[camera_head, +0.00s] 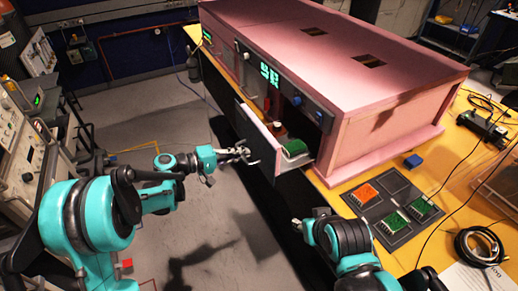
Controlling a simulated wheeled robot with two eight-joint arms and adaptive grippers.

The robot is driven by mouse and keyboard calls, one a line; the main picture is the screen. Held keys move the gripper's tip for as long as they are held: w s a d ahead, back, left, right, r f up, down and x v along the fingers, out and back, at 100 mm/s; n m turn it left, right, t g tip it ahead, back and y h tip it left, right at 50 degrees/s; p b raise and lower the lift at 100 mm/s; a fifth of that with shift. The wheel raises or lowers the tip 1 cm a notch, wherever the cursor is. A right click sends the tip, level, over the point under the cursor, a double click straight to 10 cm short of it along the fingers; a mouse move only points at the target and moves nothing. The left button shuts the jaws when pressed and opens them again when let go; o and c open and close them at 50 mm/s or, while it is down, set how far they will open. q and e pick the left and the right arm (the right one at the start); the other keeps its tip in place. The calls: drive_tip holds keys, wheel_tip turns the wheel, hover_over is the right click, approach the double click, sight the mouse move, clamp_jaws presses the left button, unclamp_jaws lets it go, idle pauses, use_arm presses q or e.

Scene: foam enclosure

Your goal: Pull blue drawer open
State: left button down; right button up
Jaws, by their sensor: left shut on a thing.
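A drawer (265,132) stands partly pulled out of the front of the pink foam enclosure (345,60). Its inner face looks pale and its outer front is dark; I cannot make out blue on it. A green block (294,148) sits in the drawer. My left gripper (243,153) is at the drawer's outer front, shut on what seems to be its handle, which the fingers mostly hide. My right gripper (298,225) is low in the middle, apart from the drawer and holding nothing that I can see; its fingers are too small to judge.
The enclosure stands on a yellow table (440,195). A dark tray (412,228) with red and green pieces lies at right, near a small blue block (413,161) and a black cable coil (478,246). The grey floor (165,115) before the drawer is clear except for my arm.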

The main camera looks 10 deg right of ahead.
use_arm(q)
drive_tip(key=v, duration=0.2)
drive_tip(key=f+v, duration=0.1)
drive_tip(key=v, duration=0.1)
drive_tip(key=shift+a, duration=0.15)
drive_tip(key=c, duration=1.6)
unclamp_jaws()
drive_tip(key=v, duration=1.2)
